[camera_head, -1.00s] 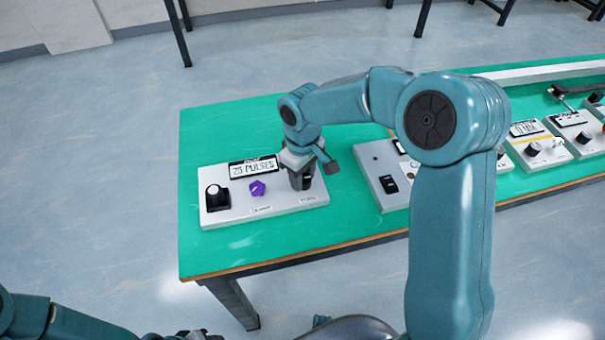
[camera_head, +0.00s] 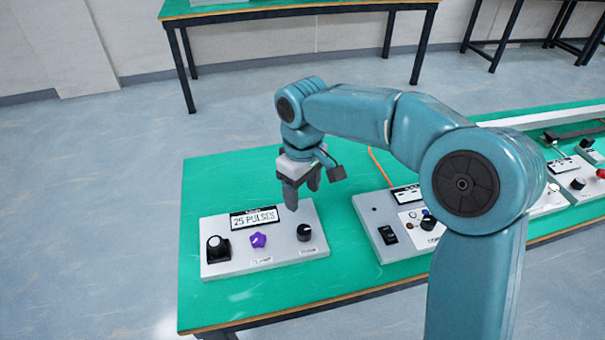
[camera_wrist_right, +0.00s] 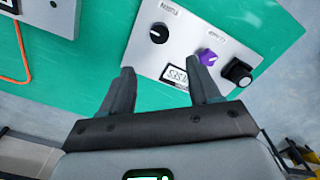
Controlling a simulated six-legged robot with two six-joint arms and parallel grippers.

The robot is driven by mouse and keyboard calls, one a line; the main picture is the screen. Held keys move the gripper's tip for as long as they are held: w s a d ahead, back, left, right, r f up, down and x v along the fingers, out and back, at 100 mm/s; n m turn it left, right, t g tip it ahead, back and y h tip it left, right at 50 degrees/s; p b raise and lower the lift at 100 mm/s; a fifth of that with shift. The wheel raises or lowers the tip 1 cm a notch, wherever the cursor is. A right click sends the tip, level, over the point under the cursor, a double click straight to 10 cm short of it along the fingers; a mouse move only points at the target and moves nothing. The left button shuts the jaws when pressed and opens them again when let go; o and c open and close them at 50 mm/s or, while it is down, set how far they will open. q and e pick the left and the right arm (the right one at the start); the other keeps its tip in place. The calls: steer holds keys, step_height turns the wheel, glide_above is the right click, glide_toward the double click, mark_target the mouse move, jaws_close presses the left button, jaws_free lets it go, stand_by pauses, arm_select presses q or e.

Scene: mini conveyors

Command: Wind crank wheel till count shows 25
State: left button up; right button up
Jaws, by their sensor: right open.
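A light grey panel (camera_head: 285,255) lies on the green table. Its display (camera_head: 255,218) reads "25 PULSES". Along its front are a black knob or crank (camera_head: 217,247) at the left, a purple star-shaped knob (camera_head: 258,240) in the middle and a round black knob (camera_head: 304,232) at the right. I cannot tell for sure which is the crank wheel. My right gripper (camera_head: 303,200) is open and empty above the round black knob, apart from it. In the right wrist view, the open fingers (camera_wrist_right: 163,90) show beside the panel, with the round black knob (camera_wrist_right: 158,33) beyond them. My left gripper is out of view.
A second grey panel (camera_head: 368,215) with a black switch stands to the right, partly behind my right arm. More panels with knobs (camera_head: 575,182) sit farther right. The green table (camera_head: 225,185) is clear behind the first panel.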

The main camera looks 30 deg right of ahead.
steer(key=shift+r, duration=1.75)
